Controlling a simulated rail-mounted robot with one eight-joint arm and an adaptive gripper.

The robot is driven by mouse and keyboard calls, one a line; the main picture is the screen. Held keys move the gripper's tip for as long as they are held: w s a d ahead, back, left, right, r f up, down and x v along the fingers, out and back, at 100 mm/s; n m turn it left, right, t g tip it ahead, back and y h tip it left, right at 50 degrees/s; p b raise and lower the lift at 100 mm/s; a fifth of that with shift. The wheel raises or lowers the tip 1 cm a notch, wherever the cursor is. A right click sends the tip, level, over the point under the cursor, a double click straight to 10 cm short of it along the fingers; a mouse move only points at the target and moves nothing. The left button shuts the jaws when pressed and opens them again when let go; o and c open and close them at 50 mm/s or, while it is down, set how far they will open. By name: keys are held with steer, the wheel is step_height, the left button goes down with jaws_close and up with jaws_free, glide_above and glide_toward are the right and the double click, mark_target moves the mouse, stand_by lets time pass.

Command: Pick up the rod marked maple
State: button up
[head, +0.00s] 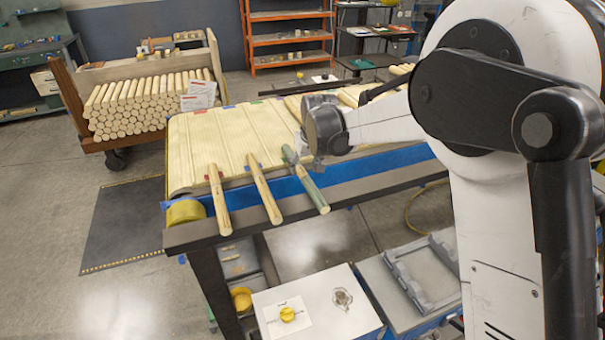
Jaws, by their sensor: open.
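Three rods lie side by side across the front edge of the bench, in the head view. The left rod (219,198) and the middle rod (263,188) are pale wood. The right rod (309,186) is grey-green. No maple marking can be read on any of them, so I cannot tell which is the maple rod. My gripper (304,160) is open at the upper part of the right rod. It is small and partly hidden by my wrist, so I cannot tell whether its fingers touch the rod or stand around it.
A pale slatted bed (228,130) lies behind the rods, with a blue strip (350,168) along its front. A cart (72,98) stacked with many rods stands at back left. Below are a white-topped cabinet (358,308) and a grey tray (422,270).

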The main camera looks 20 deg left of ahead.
mark_target(303, 171)
steer(key=shift+p+x, duration=0.35)
steer(key=shift+x, duration=1.55)
steer(key=shift+s, duration=0.15)
jaws_close()
